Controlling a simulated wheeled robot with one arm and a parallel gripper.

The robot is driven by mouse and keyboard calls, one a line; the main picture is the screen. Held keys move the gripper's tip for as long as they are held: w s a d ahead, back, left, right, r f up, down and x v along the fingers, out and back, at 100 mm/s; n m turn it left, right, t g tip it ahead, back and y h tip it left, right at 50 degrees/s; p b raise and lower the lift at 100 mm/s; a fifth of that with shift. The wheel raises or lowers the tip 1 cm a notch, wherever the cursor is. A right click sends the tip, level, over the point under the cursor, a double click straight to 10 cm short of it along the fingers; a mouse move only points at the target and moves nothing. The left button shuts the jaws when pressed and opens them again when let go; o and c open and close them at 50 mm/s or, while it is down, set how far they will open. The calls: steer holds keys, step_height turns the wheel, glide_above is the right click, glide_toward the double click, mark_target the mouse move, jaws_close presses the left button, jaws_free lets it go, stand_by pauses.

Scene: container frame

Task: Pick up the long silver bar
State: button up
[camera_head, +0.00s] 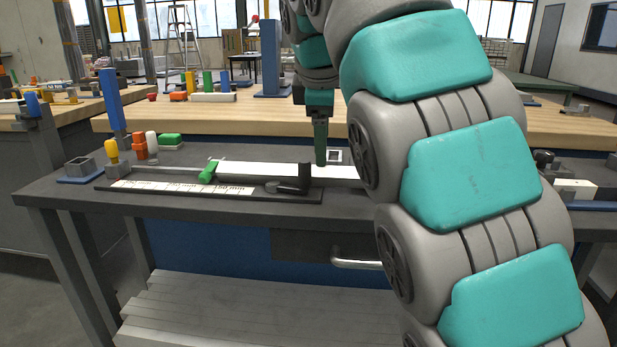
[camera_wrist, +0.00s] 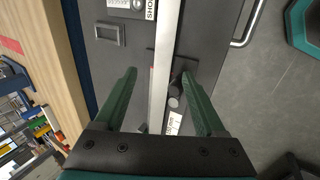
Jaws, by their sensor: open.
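The long silver bar (camera_head: 255,169) lies lengthwise on a dark fixture on the dark workbench and looks pale in the head view. Its right part is hidden behind my arm. In the wrist view the bar (camera_wrist: 165,50) runs up the picture between my two green fingers. My gripper (camera_head: 321,163) points down over the bar, near the black block. In the wrist view my gripper (camera_wrist: 159,73) is open, with a finger on each side of the bar and visible gaps. I cannot tell how far the fingertips are above the bench.
A black block (camera_head: 293,180) stands against the bar's front side. A green knob (camera_head: 208,172) is at its left end. A printed scale (camera_head: 185,187) lies in front. A blue post (camera_head: 112,105) and small colored parts stand left. Pale slats (camera_head: 250,312) lie below.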

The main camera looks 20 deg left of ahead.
mark_target(324, 171)
steer(key=shift+b+x, duration=0.3)
steer(key=shift+x, duration=0.6)
steer(key=shift+w+d+f, duration=0.1)
steer(key=shift+w+f, duration=0.1)
steer(key=shift+f, duration=0.45)
steer(key=shift+w+f, duration=0.2)
steer(key=shift+f, duration=0.45)
steer(key=shift+x, duration=1.15)
jaws_close()
